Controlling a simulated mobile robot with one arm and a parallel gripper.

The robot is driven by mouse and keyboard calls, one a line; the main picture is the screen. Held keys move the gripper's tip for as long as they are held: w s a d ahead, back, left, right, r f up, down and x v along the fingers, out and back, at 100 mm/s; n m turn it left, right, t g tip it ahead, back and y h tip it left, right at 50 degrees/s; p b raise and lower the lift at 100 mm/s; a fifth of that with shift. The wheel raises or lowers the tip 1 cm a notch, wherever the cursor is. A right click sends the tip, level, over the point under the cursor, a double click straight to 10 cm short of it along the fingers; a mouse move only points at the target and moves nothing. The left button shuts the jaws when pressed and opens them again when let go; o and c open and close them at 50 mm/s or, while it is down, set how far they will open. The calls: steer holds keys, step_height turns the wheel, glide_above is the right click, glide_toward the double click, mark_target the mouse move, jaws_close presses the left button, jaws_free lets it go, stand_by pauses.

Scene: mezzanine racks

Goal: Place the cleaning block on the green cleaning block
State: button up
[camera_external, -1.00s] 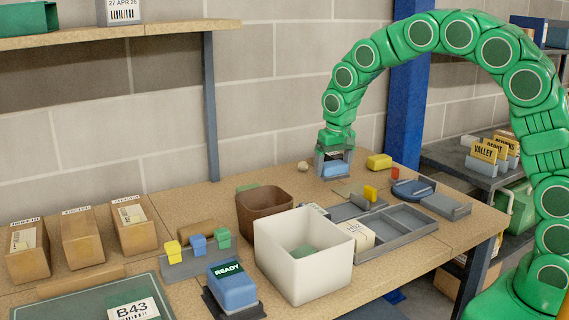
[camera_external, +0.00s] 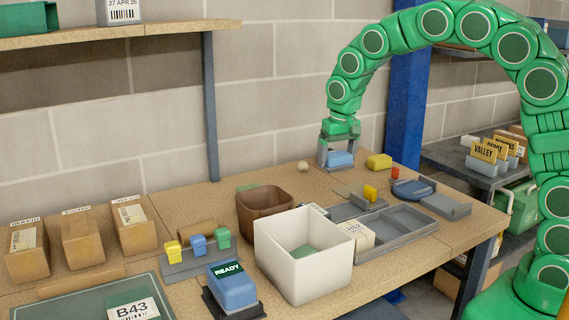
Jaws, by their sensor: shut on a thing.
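My gripper (camera_external: 338,166) is shut on a blue block (camera_external: 340,159), which I take to be the cleaning block, and holds it above the back of the bench. The block's underside is hidden, and the gap below it is hard to judge. One green block (camera_external: 248,187) shows partly behind the brown bin, left of my gripper. A green piece (camera_external: 303,251) also lies inside the white bin. I cannot tell which of them is the green cleaning block.
The brown bin (camera_external: 265,212) and white bin (camera_external: 290,279) stand left of and in front of my gripper. A grey divided tray (camera_external: 400,232) lies in front of it. A yellow block (camera_external: 379,161) is just right, a small pale ball (camera_external: 303,166) just left.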

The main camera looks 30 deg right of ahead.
steer(key=w+a+r+n, duration=0.1)
steer(key=w+a+r, duration=0.2)
steer(key=w+a, duration=0.55)
glide_above(249, 186)
steer(key=s, duration=0.1)
steer(key=shift+s+f, duration=0.15)
steer(key=shift+f, duration=4.4)
steer(key=shift+f, duration=0.1)
steer(key=shift+w+f, duration=0.2)
steer(key=shift+w, duration=0.05)
steer(key=shift+f, duration=1.55)
steer(key=shift+f, duration=0.1)
steer(key=o, duration=0.8)
